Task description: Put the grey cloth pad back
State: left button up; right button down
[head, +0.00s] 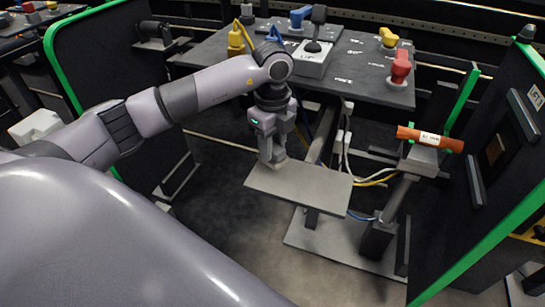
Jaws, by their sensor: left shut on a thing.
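My left gripper (273,160) points down over the far left part of a flat grey shelf (312,187). It is shut on a small grey thing at its fingertips, which I take to be the grey cloth pad. The pad is mostly hidden by the fingers, and its shape is hard to make out. I cannot tell whether it touches the shelf. The rest of the shelf top is bare. My right gripper is not in view.
A dark table (345,68) behind carries a grey box with a black lever (314,57) and yellow, blue and red devices. An orange cylinder (430,139) lies on a stand at right. Green-edged black panels flank both sides. Cables hang behind the shelf.

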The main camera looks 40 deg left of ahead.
pick_arm(q)
notch_tip(320, 180, down, 4)
jog(key=shift+f, duration=0.1)
jog(key=shift+f, duration=0.15)
jog(key=o, duration=0.9)
jog(key=shift+o, duration=0.2)
jog(key=shift+r, duration=0.25)
notch_tip(320, 180, up, 12)
